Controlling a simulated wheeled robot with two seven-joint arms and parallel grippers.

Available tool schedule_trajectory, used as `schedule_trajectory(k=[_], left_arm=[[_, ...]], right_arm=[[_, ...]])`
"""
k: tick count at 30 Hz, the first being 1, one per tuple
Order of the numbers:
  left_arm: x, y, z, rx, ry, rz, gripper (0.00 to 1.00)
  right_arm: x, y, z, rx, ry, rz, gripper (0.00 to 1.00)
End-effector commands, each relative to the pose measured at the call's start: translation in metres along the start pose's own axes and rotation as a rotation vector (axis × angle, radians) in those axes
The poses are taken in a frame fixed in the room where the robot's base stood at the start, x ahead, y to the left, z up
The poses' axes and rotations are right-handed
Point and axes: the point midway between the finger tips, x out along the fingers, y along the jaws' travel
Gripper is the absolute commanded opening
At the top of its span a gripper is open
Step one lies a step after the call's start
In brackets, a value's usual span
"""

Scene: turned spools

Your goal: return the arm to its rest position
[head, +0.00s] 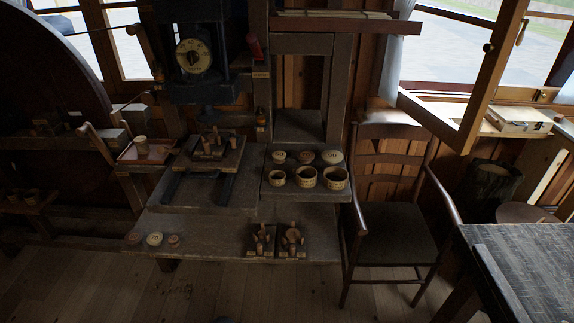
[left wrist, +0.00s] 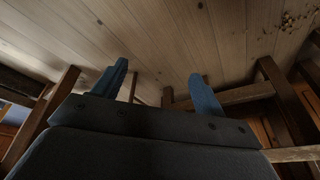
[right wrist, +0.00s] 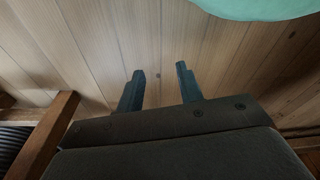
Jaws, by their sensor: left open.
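Neither of my grippers shows in the head view. In the left wrist view my left gripper (left wrist: 160,88) is open, with its two blue fingers wide apart. Nothing is between them, and they are over the plank floor (left wrist: 190,40). In the right wrist view my right gripper (right wrist: 158,85) has its two dark fingers apart with an empty gap between them. It also has the plank floor (right wrist: 100,45) behind it and touches nothing that I can see.
In the head view a dark bench (head: 190,222) holds several small turned pieces and blocks. A wooden armchair (head: 395,215) stands right of it, and a dark table (head: 525,265) is at the lower right. Bare floor (head: 270,295) lies in front. Wooden legs (left wrist: 45,115) flank my left gripper.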

Motion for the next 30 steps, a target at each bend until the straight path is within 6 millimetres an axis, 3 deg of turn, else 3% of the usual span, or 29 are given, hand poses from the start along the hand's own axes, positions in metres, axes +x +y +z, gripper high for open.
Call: schedule_trajectory(k=[3, 9, 12, 15, 20, 30], left_arm=[[0.031, 0.038, 0.059, -0.153, -0.038, -0.01, 0.72], [0.066, 0.104, 0.157, -0.389, -0.103, -0.044, 0.72], [0.075, 0.134, 0.198, -0.481, -0.132, -0.06, 0.72], [0.08, 0.156, 0.228, -0.545, -0.152, -0.074, 0.72], [0.083, 0.172, 0.25, -0.594, -0.167, -0.086, 0.72], [0.083, 0.172, 0.251, -0.596, -0.168, -0.086, 0.72]], right_arm=[[-0.002, 0.005, 0.004, -0.003, -0.005, 0.005, 0.36], [-0.008, 0.006, -0.006, -0.001, -0.004, 0.004, 0.36], [-0.012, 0.002, -0.014, 0.001, 0.005, 0.001, 0.36], [-0.013, -0.001, -0.018, 0.004, 0.004, -0.003, 0.36], [-0.016, -0.008, -0.02, 0.007, 0.003, -0.009, 0.36], [-0.016, -0.008, -0.02, 0.008, 0.004, -0.01, 0.36]])
